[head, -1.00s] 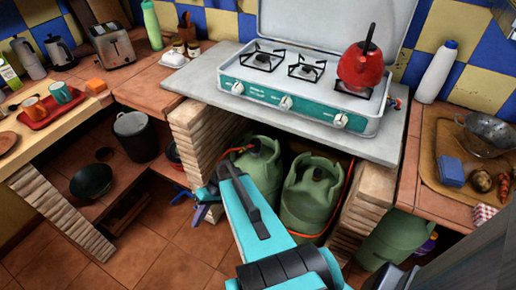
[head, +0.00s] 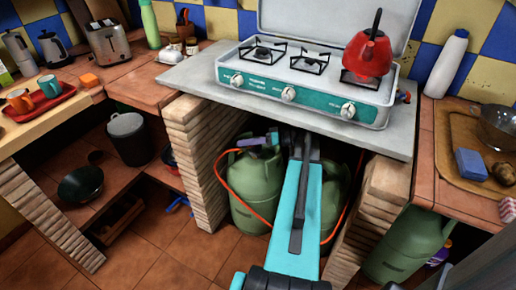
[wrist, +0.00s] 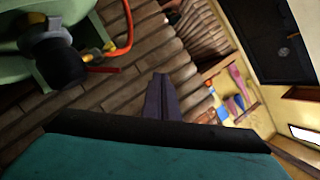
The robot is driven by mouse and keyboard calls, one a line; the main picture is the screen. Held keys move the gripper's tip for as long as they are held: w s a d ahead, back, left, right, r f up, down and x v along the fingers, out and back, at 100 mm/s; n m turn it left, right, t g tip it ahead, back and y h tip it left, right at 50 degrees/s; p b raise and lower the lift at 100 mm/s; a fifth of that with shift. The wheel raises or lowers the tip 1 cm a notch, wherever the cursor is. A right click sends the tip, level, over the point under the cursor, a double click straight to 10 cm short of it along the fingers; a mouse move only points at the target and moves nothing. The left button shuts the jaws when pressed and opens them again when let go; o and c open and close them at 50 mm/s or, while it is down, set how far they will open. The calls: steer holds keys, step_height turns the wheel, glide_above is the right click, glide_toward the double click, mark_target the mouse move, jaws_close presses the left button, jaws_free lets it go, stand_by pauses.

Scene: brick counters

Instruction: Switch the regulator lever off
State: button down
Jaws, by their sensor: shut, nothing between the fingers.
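The gas regulator (wrist: 62,62) is dark and sits on top of the green left cylinder (head: 256,190), at the upper left of the wrist view. A thin red lever (wrist: 103,69) sticks out from it towards the right. My gripper (head: 243,142) is shut and empty under the counter, at the height of the left cylinder's top. Its purple fingers also show in the wrist view (wrist: 161,82), to the right of the lever and apart from it. In the head view my gripper and wrist hide most of the regulator, and I cannot make out the lever.
An orange hose (head: 226,180) loops beside the left cylinder. A second green cylinder (head: 335,190) stands behind my arm. Brick pillars (head: 197,150) bound the recess on both sides. The counter slab with the stove (head: 300,85) and red kettle (head: 369,54) is overhead.

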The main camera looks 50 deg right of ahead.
steer(key=s+d+r+m+t+h+b, duration=0.1)
steer(key=s+d+r+t+h+b, duration=0.1)
steer(key=s+d, duration=0.7)
steer(key=d+b, duration=0.1)
steer(key=d, duration=0.1)
steer(key=shift+s+d+h, duration=0.25)
steer(key=shift+d+h, duration=0.15)
steer(key=shift+w, duration=0.1)
steer(key=shift+w+a+f+b, duration=0.15)
steer(key=shift+w+a+f, duration=0.8)
steer(key=shift+w, duration=0.45)
steer(key=shift+w+a+f+b, duration=0.2)
steer(key=shift+w+a+f, duration=0.75)
steer(key=shift+w, duration=0.45)
steer(key=shift+w+a+f+b, duration=0.15)
steer(key=shift+w+a+f, duration=0.8)
steer(key=shift+w, duration=0.45)
steer(key=shift+r, duration=0.1)
